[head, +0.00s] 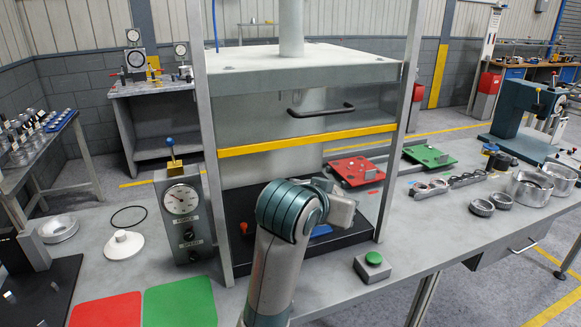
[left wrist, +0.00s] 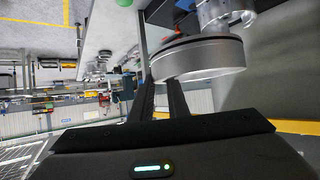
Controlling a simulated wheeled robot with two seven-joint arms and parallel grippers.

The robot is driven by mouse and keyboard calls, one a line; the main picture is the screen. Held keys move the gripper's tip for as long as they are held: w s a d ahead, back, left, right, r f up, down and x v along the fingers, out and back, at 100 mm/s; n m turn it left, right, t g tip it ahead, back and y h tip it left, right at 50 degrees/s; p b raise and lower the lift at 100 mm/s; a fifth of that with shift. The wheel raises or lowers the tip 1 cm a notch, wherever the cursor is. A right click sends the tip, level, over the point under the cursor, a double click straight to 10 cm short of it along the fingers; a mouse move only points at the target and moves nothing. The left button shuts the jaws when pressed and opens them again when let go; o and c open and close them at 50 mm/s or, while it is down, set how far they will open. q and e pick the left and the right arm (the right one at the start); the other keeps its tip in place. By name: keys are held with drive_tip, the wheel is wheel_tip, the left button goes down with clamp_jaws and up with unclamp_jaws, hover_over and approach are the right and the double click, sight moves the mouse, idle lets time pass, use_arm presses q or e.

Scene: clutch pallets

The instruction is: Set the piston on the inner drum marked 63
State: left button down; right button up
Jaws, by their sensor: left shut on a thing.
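In the left wrist view, my left gripper (left wrist: 163,88) is shut on a round silver disc with a dark band at its upper edge, which looks like the piston (left wrist: 205,60). A shiny metal part (left wrist: 226,12) shows just above the disc; whether they touch I cannot tell. In the head view, an arm of mine reaches into the press opening, and its wrist hides the fingers and the disc. No marking 63 is readable, so I cannot tell which part is that inner drum. My right gripper is not in view.
The press has side posts, a yellow bar (head: 307,139) and a dark bed (head: 350,235). A gauge box (head: 184,210) stands left of it, a green button box (head: 374,266) right. Metal cups (head: 528,190) and rings (head: 481,208) sit at right. Red (head: 107,310) and green (head: 180,303) mats lie front left.

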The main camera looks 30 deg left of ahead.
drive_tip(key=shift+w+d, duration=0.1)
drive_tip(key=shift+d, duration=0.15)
